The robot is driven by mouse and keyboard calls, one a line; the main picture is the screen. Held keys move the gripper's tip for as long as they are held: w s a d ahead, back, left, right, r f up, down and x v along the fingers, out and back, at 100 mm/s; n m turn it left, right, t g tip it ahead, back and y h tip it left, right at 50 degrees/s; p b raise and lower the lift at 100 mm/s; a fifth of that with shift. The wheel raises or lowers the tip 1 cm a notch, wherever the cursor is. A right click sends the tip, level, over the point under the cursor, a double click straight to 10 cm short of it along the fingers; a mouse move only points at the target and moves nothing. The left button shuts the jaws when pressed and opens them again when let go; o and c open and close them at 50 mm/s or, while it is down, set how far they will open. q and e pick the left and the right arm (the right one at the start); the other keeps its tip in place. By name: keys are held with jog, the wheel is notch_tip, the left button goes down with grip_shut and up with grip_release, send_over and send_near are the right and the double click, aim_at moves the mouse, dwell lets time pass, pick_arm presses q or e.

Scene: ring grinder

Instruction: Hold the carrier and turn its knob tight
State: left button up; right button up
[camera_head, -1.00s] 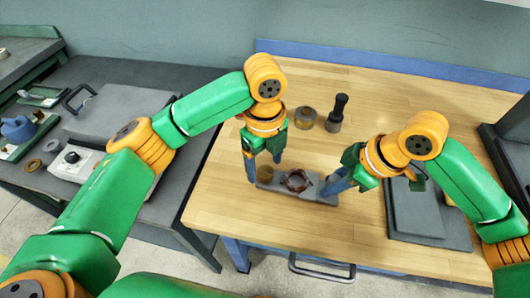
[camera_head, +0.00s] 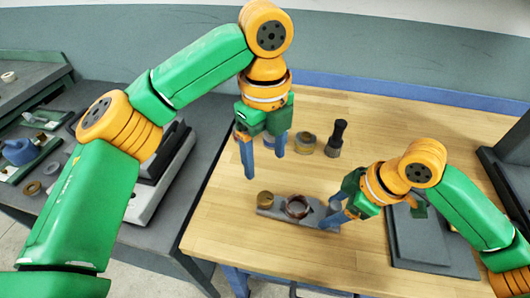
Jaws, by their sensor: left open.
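The carrier (camera_head: 275,211) is a flat grey bar lying on the wooden table, with a dark reddish-brown ring (camera_head: 287,209) near its middle. A round brass knob (camera_head: 264,199) sits at its left end. My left gripper (camera_head: 264,164) is open and empty, fingers pointing down, raised above and behind the knob and apart from it. My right gripper (camera_head: 334,212) has its fingers on either side of the carrier's right end and appears closed on it. The fingers partly hide that end.
A dark grey flat plate (camera_head: 420,238) lies to the right, under my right arm. The wood around the carrier's left and front is clear. A grey side bench holds other parts at left.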

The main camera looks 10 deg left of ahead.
jog(key=shift+r, duration=0.1)
jog(key=v, duration=1.2)
